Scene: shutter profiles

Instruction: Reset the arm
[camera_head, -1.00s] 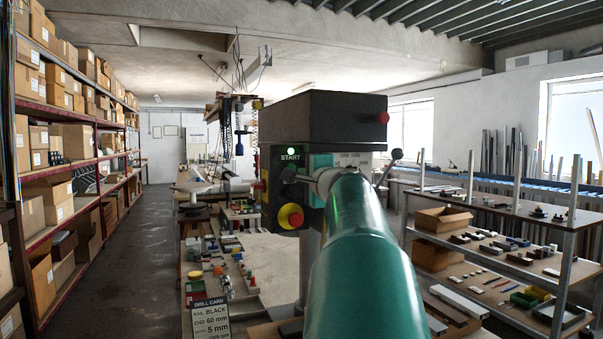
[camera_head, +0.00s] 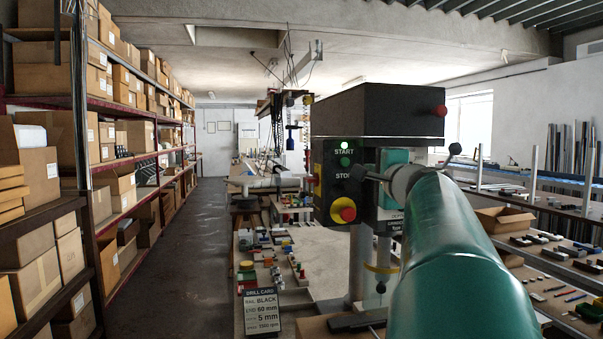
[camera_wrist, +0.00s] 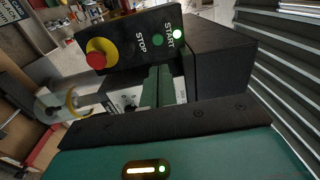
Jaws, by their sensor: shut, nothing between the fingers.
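My teal arm (camera_head: 455,265) reaches from the lower right toward the drill press. My gripper (camera_head: 361,173) is small and partly seen end-on at its pale wrist. It looks shut and empty, at the right side of the black control panel (camera_head: 325,190); I cannot tell the gap in depth. The panel has a lit green lamp, a green START button (camera_head: 346,161) and a red STOP knob (camera_head: 343,210) on a yellow ring.
The drill press's dark head (camera_head: 375,112) stands close to my arm. A drill card (camera_head: 263,310) stands on the bench among small parts. Shelves of cartons (camera_head: 125,140) line the left, with a clear aisle (camera_head: 185,260). A rack with a carton (camera_head: 503,221) stands right.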

